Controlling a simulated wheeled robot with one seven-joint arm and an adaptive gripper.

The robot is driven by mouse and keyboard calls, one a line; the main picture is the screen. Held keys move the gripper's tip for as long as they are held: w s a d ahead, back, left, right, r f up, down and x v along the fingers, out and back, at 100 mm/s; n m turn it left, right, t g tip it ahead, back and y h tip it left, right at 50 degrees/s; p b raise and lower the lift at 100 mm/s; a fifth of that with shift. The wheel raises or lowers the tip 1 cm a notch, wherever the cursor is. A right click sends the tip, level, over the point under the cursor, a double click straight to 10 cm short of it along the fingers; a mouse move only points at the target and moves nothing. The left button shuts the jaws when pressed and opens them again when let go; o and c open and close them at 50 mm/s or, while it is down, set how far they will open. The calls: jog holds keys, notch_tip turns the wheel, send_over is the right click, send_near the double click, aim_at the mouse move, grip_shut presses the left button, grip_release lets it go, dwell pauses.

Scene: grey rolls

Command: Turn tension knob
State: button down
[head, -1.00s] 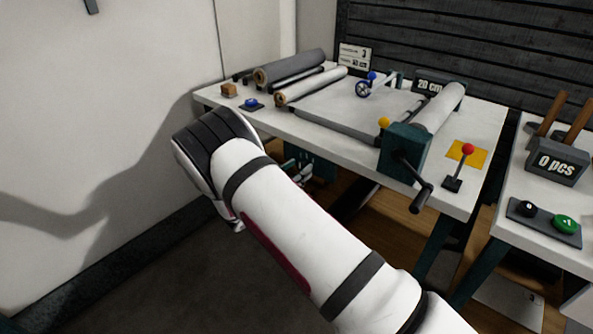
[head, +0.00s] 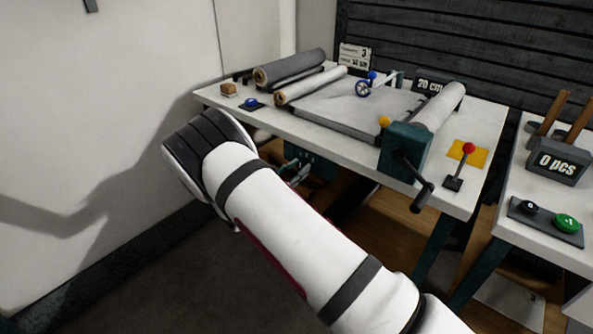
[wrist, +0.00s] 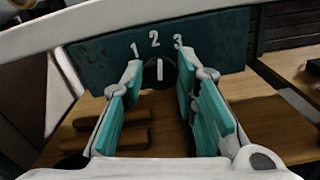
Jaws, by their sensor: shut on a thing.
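The tension knob (wrist: 160,72) is a dark round dial with a white pointer line, on a dark teal panel (wrist: 100,60) marked 1, 2 and 3 in the wrist view. The pointer stands about upright, towards the 2. My gripper (wrist: 160,82) is shut on the knob, one teal-padded finger at each side. In the head view my gripper (head: 296,170) is at the teal panel under the table's front edge, and my arm hides part of it. The knob cannot be made out there.
The white table (head: 480,125) bears grey rolls (head: 290,66), a teal crank unit (head: 405,150) and a red-knobbed lever (head: 468,150). A sign (head: 355,57) at the back shows a 3. A second table with buttons (head: 545,220) stands right.

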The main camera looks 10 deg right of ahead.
jog(key=m+b, duration=0.1)
jog(key=m, duration=0.5)
jog(key=shift+s, duration=0.1)
jog(key=shift+f+m, duration=0.1)
jog(key=shift+m, duration=0.2)
dwell(0.3)
jog(key=c, duration=1.3)
grip_release()
jog(key=v, duration=1.2)
